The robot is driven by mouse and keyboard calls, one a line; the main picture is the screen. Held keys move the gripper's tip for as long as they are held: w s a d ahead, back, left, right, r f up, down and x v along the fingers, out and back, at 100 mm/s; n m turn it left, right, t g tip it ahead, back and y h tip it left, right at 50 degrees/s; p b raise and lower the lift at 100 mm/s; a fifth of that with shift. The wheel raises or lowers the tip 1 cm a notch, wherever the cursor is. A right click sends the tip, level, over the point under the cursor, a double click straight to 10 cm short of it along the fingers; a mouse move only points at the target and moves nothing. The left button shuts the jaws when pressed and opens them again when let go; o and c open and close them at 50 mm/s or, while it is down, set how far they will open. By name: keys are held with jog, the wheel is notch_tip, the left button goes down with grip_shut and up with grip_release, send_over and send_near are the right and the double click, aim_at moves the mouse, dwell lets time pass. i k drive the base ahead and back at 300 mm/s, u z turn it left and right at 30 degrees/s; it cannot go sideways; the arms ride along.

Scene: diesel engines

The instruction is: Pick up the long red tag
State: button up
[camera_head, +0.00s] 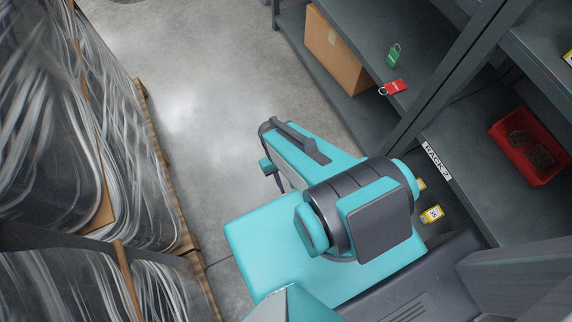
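The red tag (394,87), with a metal ring at its left end, lies on the upper shelf of the grey rack, near the shelf's front edge. It lies flat and nothing covers it. My teal and dark grey arm is folded in the middle of the view, below and to the left of the tag. My gripper (280,183) is mostly hidden behind the arm's links; only a small dark part shows beneath the arm's far end, well apart from the tag. Its fingers cannot be made out.
A green tag (393,56) lies just behind the red one. A cardboard box (336,52) stands on the lower shelf. A red bin (530,146) and yellow tags (432,214) are at right. Wrapped pallets (110,150) line the left. The floor (215,85) between is clear.

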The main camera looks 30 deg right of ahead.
aim_at(397, 86)
jog(key=u, duration=1)
jog(key=k, duration=0.65)
jog(key=u, duration=0.1)
